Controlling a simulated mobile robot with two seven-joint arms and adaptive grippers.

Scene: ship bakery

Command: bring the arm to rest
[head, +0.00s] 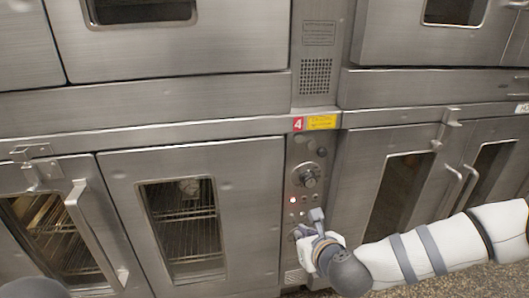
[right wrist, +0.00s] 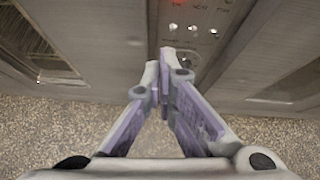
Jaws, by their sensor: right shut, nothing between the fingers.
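My right arm (head: 410,258) comes in from the right in the head view. Its gripper (head: 308,222) is at the lower part of a narrow oven control panel (head: 306,160). In the right wrist view the gripper (right wrist: 166,62) is shut and empty, its fingertips close together in front of the panel, near a round control (right wrist: 188,58). I cannot tell whether the tips touch the panel. My left gripper is not in view.
Steel ovens fill the view. Left of the panel is a windowed door (head: 120,190); to the right are doors with bar handles (head: 454,185). The panel has a knob (head: 309,177) and a lit red lamp (head: 293,200). Speckled floor (right wrist: 60,130) is clear below.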

